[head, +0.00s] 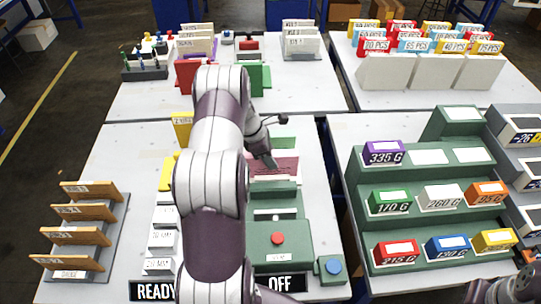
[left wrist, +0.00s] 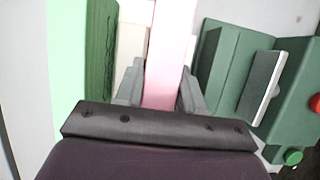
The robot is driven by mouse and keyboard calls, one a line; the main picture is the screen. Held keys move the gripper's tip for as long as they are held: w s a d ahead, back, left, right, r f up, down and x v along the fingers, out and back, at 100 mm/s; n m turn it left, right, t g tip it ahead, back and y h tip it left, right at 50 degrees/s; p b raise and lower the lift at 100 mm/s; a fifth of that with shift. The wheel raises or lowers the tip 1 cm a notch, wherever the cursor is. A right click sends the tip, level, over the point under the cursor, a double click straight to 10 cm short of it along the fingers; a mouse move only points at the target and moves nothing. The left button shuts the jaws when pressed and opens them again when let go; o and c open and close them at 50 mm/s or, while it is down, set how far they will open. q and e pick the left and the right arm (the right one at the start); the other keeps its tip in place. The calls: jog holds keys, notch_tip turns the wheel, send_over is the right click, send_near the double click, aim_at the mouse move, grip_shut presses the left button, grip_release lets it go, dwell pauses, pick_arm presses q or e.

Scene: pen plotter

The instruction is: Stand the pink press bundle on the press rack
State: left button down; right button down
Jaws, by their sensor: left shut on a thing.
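The pink press bundle (head: 285,163) is a flat pink block at the middle of the near left table, partly hidden by my left arm. My left gripper (head: 263,158) reaches down to it. In the left wrist view, the pink bundle (left wrist: 168,60) stands between the two grey fingers (left wrist: 160,92), which are shut on it. A green press machine (head: 285,238) with a red button lies just in front of it. I cannot tell which green part is the press rack, or whether the bundle touches it. Grey parts of my right arm show at the lower right edge; its fingers are unclear.
A rack of orange cards (head: 85,235) stands at the left, with white labelled blocks (head: 161,240) beside my arm. A stepped green shelf (head: 425,205) with coloured weight-labelled boxes stands on the right table. Red and green holders (head: 258,78) stand behind. READY and OFF signs lie at the front.

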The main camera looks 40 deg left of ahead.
pick_arm(q)
jog(key=shift+d+f, duration=0.1)
jog(key=shift+f, duration=0.05)
jog(key=c, duration=0.7)
grip_release()
